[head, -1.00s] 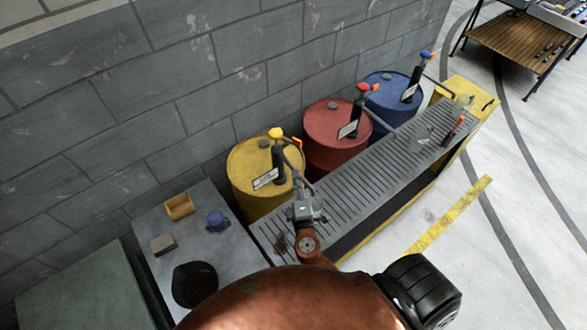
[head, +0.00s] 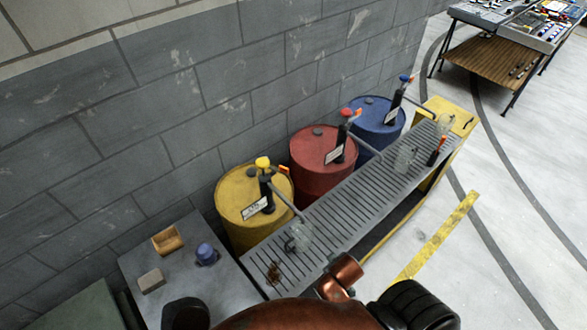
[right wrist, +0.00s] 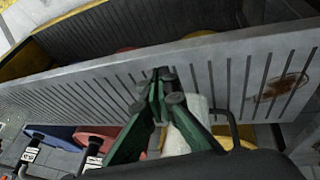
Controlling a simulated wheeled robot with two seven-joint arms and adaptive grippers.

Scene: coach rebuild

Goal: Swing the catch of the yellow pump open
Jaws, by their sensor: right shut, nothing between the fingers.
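The yellow pump (head: 265,188) stands upright on the yellow drum (head: 228,200), with a yellow knob on top and a white label. A small orange piece (head: 284,170) beside its head may be the catch; I cannot tell its position. Its grey spout slants towards a clear jug (head: 299,236) on the slatted grate (head: 345,205). My right gripper (right wrist: 163,78), with green fingers, is shut and empty in the right wrist view, over the grate. It is out of sight in the head view, where my copper right arm shows. My left gripper is not in view.
A red drum (head: 318,182) and a blue drum (head: 375,142) with pumps stand beyond, along the grey wall. A grey table (head: 190,270) at left holds a tan block (head: 167,241), a grey block (head: 151,281) and a blue item (head: 206,255). The floor at right is open.

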